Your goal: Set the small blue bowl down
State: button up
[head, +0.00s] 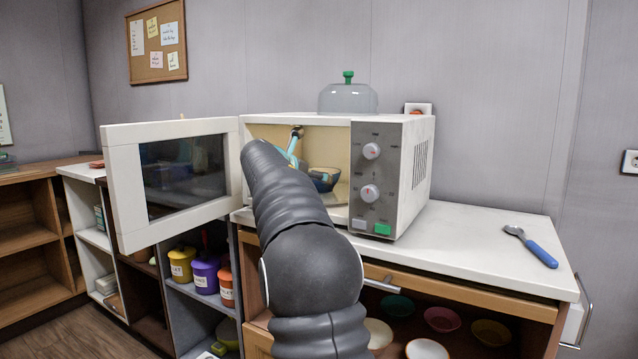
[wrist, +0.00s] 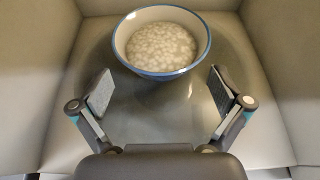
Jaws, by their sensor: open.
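The small blue bowl (head: 324,178) sits inside the open microwave (head: 392,178), partly hidden by my arm in the head view. In the wrist view the bowl (wrist: 162,68) stands upright on the microwave's glass plate (wrist: 100,125), with a blue rim and pale, lumpy contents. My gripper (wrist: 160,90) is open, with one finger on each side and in front of the bowl. A gap shows between each finger and the bowl. In the head view my gripper (head: 297,160) is inside the cavity, mostly hidden by my arm.
The microwave door (head: 180,180) stands wide open to the left. A clear dome with a green knob (head: 348,95) sits on top of the microwave. A blue-handled spoon (head: 532,247) lies on the white counter (head: 470,250) at right. The cavity walls are close around my gripper.

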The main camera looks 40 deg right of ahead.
jog(key=s+a, duration=0.1)
jog(key=a, duration=0.2)
jog(key=s+a, duration=0.1)
jog(key=a, duration=0.3)
jog(key=s+a+b, duration=0.1)
jog(key=s+a, duration=0.1)
jog(key=a, duration=0.1)
jog(key=shift+s+a+f, duration=0.1)
jog(key=shift+a+f, duration=0.05)
jog(key=shift+a, duration=0.15)
jog(key=shift+s+a, duration=0.15)
jog(key=s+a+f+m+y, duration=0.4)
jog(key=s+a+f+m, duration=0.3)
jog(key=s, duration=0.4)
jog(key=s+a+f+m+y, duration=0.4)
jog(key=s+a+f+m, duration=0.4)
jog(key=s+a, duration=0.3)
jog(key=s+a+f+m+y, duration=0.4)
jog(key=s+a+f+m, duration=0.3)
jog(key=s, duration=0.5)
notch_tip(320, 180, down, 3)
jog(key=shift+s+a+r+t+y, duration=0.1)
jog(key=shift+s+a+t+y, duration=0.2)
jog(key=shift+a, duration=0.9)
